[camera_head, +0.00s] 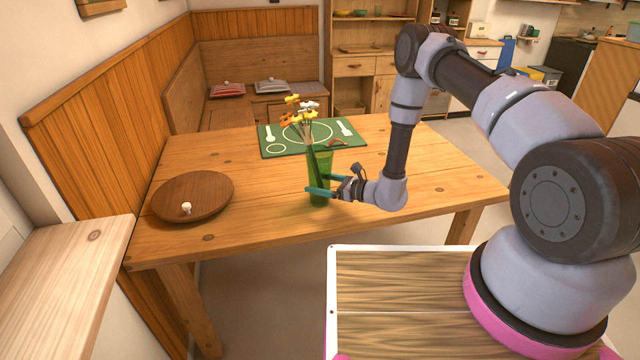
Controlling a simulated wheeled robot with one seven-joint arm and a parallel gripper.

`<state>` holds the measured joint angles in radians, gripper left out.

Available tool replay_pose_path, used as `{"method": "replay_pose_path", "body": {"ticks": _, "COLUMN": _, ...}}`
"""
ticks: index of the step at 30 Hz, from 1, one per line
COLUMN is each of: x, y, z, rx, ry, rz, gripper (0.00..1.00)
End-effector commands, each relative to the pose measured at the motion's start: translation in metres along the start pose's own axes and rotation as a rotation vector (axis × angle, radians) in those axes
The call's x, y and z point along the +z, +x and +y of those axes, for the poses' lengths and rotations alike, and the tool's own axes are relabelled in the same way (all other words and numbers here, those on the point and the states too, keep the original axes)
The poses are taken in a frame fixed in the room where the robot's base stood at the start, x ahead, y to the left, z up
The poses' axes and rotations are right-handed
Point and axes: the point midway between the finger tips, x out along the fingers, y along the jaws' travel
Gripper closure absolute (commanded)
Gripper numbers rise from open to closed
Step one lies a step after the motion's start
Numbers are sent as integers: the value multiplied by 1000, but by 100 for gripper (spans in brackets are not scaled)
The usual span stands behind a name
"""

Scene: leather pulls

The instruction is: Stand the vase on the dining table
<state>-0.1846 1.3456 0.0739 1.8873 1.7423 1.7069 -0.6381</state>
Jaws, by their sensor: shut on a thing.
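The vase (320,163) is a tall green glass vase with orange, yellow and white flowers. It is upright over the near middle of the wooden dining table (420,165). My gripper (318,190) reaches in from the right and is shut around the lower part of the vase, with teal fingers on either side. The vase's base is at or very close to the tabletop; I cannot tell whether it touches.
A round wooden board (193,195) with a small white knob lies on the table's left. A green placemat (270,149) with printed cutlery lies behind the vase. The table's right side is clear. A corner bench (190,95) runs along the left and back walls.

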Motion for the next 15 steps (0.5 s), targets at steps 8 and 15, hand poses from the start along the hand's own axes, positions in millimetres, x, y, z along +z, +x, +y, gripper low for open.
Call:
{"method": "replay_pose_path", "body": {"ticks": 8, "x": -1, "y": 1, "z": 0, "rx": 0, "ry": 0, "rz": -2, "gripper": 90}}
{"method": "replay_pose_path", "body": {"ticks": 15, "x": -1, "y": 0, "z": 0, "rx": 1, "ry": 0, "rz": 0, "gripper": 0}}
